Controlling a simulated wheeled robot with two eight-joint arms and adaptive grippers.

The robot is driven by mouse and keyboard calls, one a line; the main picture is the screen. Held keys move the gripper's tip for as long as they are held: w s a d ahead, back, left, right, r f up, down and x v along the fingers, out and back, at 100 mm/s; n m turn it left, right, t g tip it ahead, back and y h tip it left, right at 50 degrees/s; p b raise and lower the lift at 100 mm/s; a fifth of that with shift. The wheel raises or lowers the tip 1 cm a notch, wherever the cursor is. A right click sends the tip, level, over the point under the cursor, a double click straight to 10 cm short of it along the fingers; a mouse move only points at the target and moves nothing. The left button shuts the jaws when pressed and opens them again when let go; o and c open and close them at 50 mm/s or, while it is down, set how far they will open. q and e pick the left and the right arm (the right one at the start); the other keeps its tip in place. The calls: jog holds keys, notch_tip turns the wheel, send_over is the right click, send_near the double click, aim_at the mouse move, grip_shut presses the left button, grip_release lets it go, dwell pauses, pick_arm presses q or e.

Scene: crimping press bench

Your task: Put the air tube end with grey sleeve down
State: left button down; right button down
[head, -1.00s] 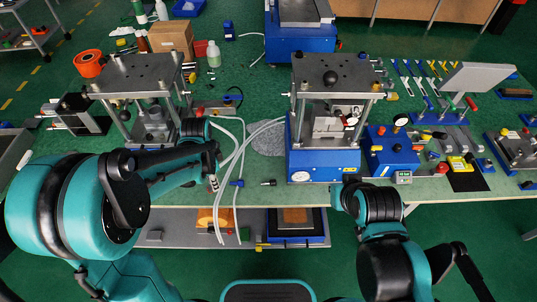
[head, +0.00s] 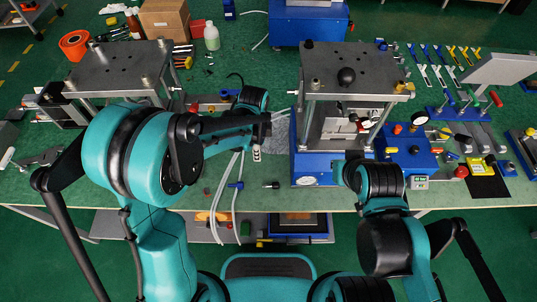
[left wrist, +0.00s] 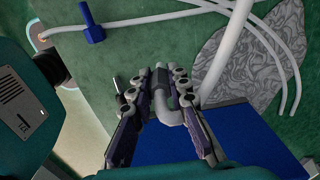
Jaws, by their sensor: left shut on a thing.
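My left gripper (head: 258,152) is above the bench, just left of the middle press (head: 350,75). In the left wrist view my left gripper (left wrist: 165,90) is shut on the grey end piece of the air tube (left wrist: 178,112). A pale air tube (left wrist: 226,45) runs away from beside the fingers toward the top. The held end is above the press's blue base (left wrist: 235,135), apart from the bench as far as I can tell. My right gripper cannot be made out; only my right arm shows.
A grey patterned patch (left wrist: 265,55) lies on the green bench with other pale tubes across it. A blue tube fitting (left wrist: 92,25) lies to its left. A small black fitting (head: 272,185) lies near the front edge. Another press (head: 120,70) stands at left.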

pick_arm(q)
jog(key=d, duration=0.1)
jog(key=w+d, duration=0.1)
jog(key=d, duration=0.1)
jog(key=shift+w+d+b, duration=0.25)
jog(key=shift+d+b, duration=0.05)
jog(key=shift+d, duration=0.1)
jog(key=shift+f+b, duration=0.85)
jog(key=shift+f, duration=0.9)
jog(key=shift+f, duration=0.15)
jog(key=c, duration=1.4)
grip_release()
jog(key=shift+c, duration=0.2)
